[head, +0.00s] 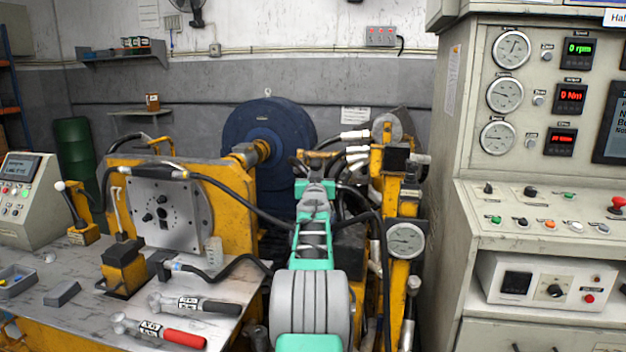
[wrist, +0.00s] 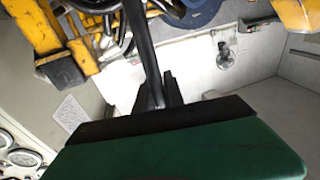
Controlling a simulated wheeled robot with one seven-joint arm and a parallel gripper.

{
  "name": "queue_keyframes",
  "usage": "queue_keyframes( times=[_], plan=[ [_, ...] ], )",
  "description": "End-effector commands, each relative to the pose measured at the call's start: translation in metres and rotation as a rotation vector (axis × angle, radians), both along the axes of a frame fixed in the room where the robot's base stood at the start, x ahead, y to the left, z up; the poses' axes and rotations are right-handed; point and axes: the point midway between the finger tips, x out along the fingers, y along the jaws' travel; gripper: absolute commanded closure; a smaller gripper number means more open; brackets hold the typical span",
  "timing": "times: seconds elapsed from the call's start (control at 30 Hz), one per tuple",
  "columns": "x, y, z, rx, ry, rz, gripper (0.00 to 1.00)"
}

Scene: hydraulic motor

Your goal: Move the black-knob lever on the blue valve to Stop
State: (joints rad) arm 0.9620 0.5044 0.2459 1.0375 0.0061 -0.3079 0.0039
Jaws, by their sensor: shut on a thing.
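My mint-green and grey arm reaches from the bottom centre of the head view into the hoses of the yellow machine. It covers much of what lies ahead of it. In the wrist view my gripper (wrist: 163,92) has short dark fingers above a wide green body. They are shut on a dark rod (wrist: 143,45) that runs up to the top edge. I cannot tell whether this rod is the valve's lever. The blue valve and the lever's black knob are not clearly visible in either view.
A yellow stand with a round gauge (head: 405,240) and hoses stands close to the right of my arm. A metal bench (head: 215,327) with hand tools is at left. A control cabinet (head: 468,120) fills the right. A blue round machine (head: 285,120) stands behind.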

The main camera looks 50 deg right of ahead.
Motion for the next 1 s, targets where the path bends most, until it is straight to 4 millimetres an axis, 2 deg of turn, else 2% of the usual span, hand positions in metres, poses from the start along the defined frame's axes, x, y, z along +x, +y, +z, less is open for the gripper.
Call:
queue_keyframes(
  times=[0.03, 0.07, 0.3, 0.67, 1.0],
  plan=[
    [0.0, 0.0, -0.001, 0.002, 0.002, -0.001, 1.0],
    [0.0, 0.0, -0.001, 0.002, 0.002, -0.001, 0.85],
    [0.0, 0.0, 0.0, 0.0, 0.002, 0.0, 0.66],
    [-0.003, 0.006, 0.0, -0.002, 0.001, 0.001, 0.65],
    [-0.036, 0.052, -0.006, 0.0, 0.002, 0.0, 0.65]
  ],
)
